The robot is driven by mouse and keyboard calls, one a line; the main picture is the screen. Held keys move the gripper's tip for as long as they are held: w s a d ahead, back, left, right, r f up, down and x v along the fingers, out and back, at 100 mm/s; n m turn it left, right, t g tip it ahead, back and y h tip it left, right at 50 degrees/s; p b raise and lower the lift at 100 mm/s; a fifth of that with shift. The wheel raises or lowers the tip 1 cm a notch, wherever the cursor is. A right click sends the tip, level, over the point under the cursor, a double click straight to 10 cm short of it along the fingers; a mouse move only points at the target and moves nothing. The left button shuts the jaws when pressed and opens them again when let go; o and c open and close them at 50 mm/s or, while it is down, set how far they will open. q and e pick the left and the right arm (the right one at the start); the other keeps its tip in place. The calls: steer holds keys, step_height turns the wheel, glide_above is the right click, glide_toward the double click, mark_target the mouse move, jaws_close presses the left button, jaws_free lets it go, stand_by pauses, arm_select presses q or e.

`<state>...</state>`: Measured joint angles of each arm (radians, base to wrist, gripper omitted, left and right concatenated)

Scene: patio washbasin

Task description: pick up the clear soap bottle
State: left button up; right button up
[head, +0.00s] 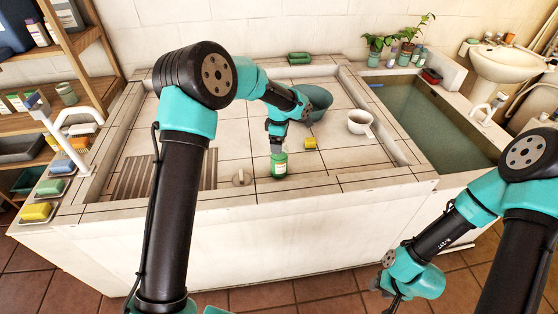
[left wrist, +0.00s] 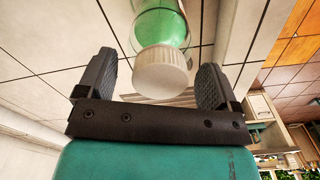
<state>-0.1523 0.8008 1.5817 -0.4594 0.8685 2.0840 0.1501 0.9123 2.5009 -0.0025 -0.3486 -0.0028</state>
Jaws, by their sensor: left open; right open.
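The clear soap bottle (head: 279,167), with green liquid inside and a pale label, stands upright on the tiled counter near its front edge. In the left wrist view the bottle (left wrist: 164,28) shows its white cap (left wrist: 162,75) toward the camera. My left gripper (head: 277,147) is over the bottle from above. In the left wrist view the left gripper (left wrist: 156,64) is open, with one finger on each side of the cap and visible gaps between. My right gripper (head: 384,288) is open and empty, low in front of the counter.
A yellow sponge (head: 310,143) and a round grey-beige object (head: 241,177) lie close to the bottle. A water basin (head: 428,115) is at right, a slatted drain area (head: 150,177) at left.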

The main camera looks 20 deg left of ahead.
arm_select(q)
steer(key=shift+f, duration=0.55)
steer(key=shift+s, duration=0.1)
jaws_close()
stand_by(0.6)
